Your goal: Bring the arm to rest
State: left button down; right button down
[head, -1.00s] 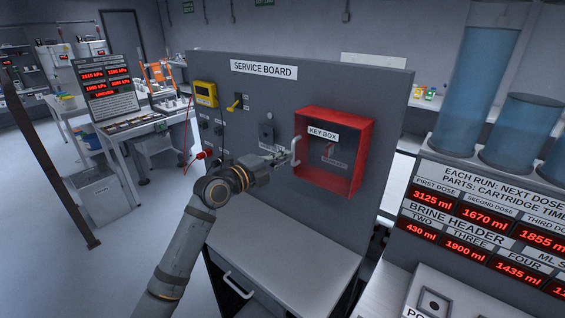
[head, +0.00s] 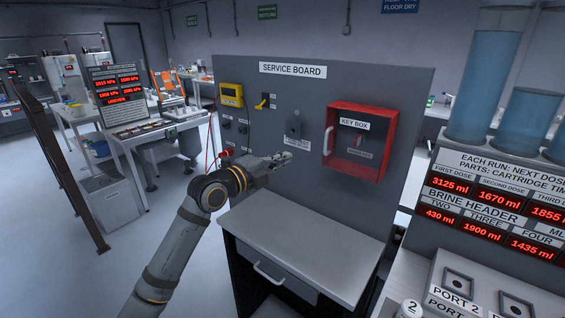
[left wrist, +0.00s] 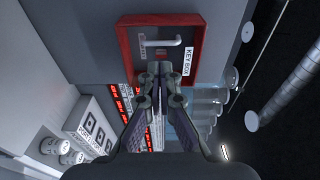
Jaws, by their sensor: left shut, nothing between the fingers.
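My left arm comes in from the lower left in the head view. Its gripper (head: 286,157) is shut and empty in front of the service board (head: 300,88), left of the red key box (head: 378,170) and apart from it. In the left wrist view the shut fingers (left wrist: 158,68) point toward the key box (left wrist: 127,46), with its pale handle (left wrist: 165,42) just beyond the tips. In the head view the box's handle (head: 328,140) stands at its left side. My right gripper is in neither view.
A grey bench with a drawer (head: 300,240) stands under the board. A yellow device (head: 231,94) and switches are on the board's left. A brine panel with red readouts (head: 480,200) and blue tanks (head: 480,85) stands at the right. Open floor lies at the left.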

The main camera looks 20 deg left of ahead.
pick_arm(q)
jog(key=s+d+f+n+g+y, duration=0.1)
jog(key=s+f+n+g, duration=0.2)
jog(key=f, duration=0.5)
jog(key=s+d+f+n+g+y, duration=0.1)
jog(key=s+f+n+y, duration=0.1)
jog(key=s+f+n, duration=0.45)
jog(key=s+f+n+g+y, duration=0.1)
jog(key=s+f+g, duration=0.1)
jog(key=f, duration=0.8)
jog(key=s+a+f+n+g+y, duration=0.25)
jog(key=s+f+n, duration=0.3)
jog(key=s, duration=0.45)
jog(key=s+a+f+n+g+y, duration=0.1)
jog(key=s+f+n+g, duration=0.4)
jog(key=s, duration=0.5)
notch_tip(320, 180, down, 26)
jog(key=s+a+n, duration=0.1)
jog(key=s+a, duration=0.2)
jog(key=s+f+g, duration=0.1)
jog(key=s+f, duration=1.6)
jog(key=s, duration=0.2)
jog(key=shift+a+f+g, duration=0.25)
jog(key=shift+a+g, duration=0.1)
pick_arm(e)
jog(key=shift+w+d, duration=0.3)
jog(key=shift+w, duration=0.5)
